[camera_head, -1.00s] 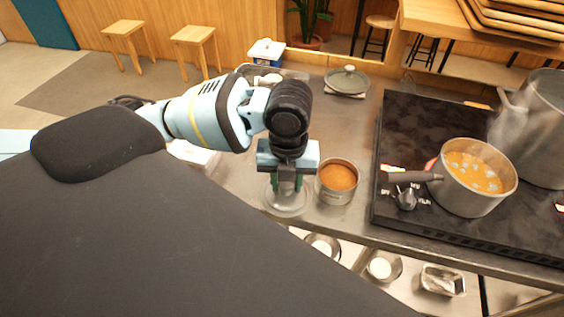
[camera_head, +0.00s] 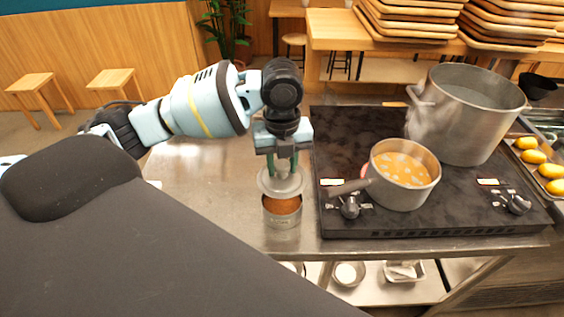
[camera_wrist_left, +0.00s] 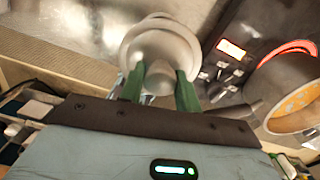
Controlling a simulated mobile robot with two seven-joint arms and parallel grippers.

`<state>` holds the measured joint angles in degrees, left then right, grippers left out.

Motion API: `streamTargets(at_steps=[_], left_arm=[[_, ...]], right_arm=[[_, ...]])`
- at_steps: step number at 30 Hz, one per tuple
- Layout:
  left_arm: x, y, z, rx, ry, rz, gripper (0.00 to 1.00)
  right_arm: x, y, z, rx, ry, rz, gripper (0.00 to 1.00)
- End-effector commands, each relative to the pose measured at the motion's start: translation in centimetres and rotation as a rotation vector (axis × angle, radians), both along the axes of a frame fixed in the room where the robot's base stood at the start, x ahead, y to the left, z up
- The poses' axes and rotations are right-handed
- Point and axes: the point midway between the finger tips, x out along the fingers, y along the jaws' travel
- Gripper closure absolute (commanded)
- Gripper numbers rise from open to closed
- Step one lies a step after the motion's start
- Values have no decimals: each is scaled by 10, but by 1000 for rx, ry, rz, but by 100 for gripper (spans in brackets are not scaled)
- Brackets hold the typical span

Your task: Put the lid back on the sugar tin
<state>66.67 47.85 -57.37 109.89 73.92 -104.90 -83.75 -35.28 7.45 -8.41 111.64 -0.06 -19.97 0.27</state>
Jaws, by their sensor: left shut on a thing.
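The sugar tin (camera_head: 282,217) is a small steel tin with brown contents, standing on the counter left of the stove. My left gripper (camera_head: 282,166) is shut on the lid (camera_head: 268,184), a pale round disc with a knob, and points down. In the head view the lid covers the back part of the tin's opening, and brown contents show below its front edge. I cannot tell whether it touches the rim. In the left wrist view the lid (camera_wrist_left: 161,45) sits between the green fingers (camera_wrist_left: 160,88) and hides the tin. My right gripper is not in view.
Right of the tin is the black stove (camera_head: 350,140) with a saucepan (camera_head: 403,190) of orange food, its handle pointing toward the tin. A large pot (camera_head: 465,115) stands behind it. The steel counter (camera_head: 215,180) is clear to the left.

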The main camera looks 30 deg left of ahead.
Motion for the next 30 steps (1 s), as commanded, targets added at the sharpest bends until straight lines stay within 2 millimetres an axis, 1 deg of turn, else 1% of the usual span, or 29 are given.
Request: streamTargets(at_steps=[5, 12, 18, 24, 30], left_arm=[[-1, 0, -14, 0, 1, 0, 90], [-1, 1, -37, 2, 3, 0, 90], [0, 0, -51, 0, 3, 0, 90], [0, 0, -58, 0, 1, -1, 90], [0, 0, -59, 0, 0, -1, 90]], right_arm=[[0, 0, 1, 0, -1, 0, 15], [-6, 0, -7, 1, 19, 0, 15], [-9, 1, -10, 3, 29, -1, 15], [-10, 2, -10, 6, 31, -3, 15], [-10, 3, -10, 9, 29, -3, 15]])
